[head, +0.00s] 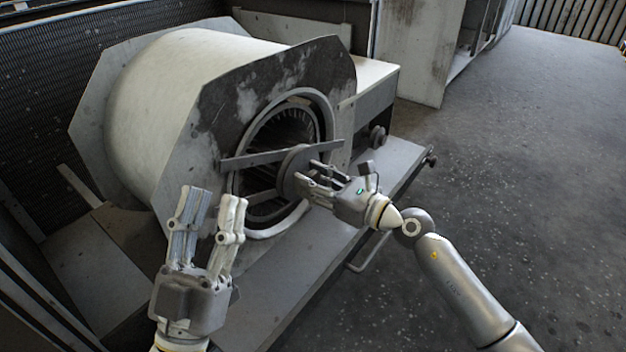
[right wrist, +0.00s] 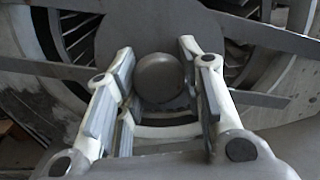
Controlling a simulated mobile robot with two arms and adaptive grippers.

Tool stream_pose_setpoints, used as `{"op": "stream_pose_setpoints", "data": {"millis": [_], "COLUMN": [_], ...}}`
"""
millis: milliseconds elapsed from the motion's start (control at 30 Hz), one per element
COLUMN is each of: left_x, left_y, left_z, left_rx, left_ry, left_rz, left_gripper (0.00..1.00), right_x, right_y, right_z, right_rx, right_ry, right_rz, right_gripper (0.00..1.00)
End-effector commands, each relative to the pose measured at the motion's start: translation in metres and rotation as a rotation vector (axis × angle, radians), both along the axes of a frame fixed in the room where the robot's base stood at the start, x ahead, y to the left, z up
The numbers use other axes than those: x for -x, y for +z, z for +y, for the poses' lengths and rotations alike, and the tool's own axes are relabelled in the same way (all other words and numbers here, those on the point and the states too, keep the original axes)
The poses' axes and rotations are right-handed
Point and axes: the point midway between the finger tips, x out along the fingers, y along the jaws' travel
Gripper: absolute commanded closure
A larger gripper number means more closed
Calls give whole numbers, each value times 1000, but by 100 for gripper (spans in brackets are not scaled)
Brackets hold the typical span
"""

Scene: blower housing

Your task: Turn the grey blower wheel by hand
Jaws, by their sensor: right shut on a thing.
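The grey blower wheel (head: 289,172) sits in the round opening of the housing's front plate. Its round grey disc and the dark fins behind it show. In the right wrist view, the wheel's round hub knob (right wrist: 160,77) is between the fingers of my right gripper (right wrist: 152,84). My right gripper (head: 311,177) is at the front of the disc in the head view and is shut on the hub. The fingers partly cover the disc. My left gripper (head: 212,199) is open and empty, its fingers upright, in front of and left of the opening.
The pale blower housing (head: 190,85) fills the left. A flat bar (head: 245,159) crosses the opening by the disc. A grey ledge (head: 305,275) runs below, with a handle (head: 372,252) at its edge. The floor (head: 530,180) on the right is clear.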

Motion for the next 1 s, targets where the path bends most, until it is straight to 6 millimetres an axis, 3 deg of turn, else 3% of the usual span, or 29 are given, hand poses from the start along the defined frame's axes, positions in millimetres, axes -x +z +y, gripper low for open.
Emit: {"op": "stream_pose_setpoints", "data": {"millis": [133, 400, 567, 767, 1000], "left_x": [0, -2, -14, -32, -42], "left_y": [0, -1, -16, -47, -104], "left_z": [0, 0, -1, -2, 4], "left_rx": [0, -5, -32, -89, -173], "left_ry": [0, 0, 5, 17, 36], "left_rz": [0, 16, 119, 318, 630], "left_gripper": [63, 63, 63, 63, 63], "right_x": [0, 0, 0, 0, 0], "right_y": [0, 0, 1, 2, 3], "right_z": [0, 0, 0, 0, 0], "right_rx": [0, -6, -23, -65, -133], "right_ry": [-1, -1, 0, 0, -1], "right_rz": [0, 8, 34, 91, 184], "right_gripper": [100, 100, 100, 100, 100]}}
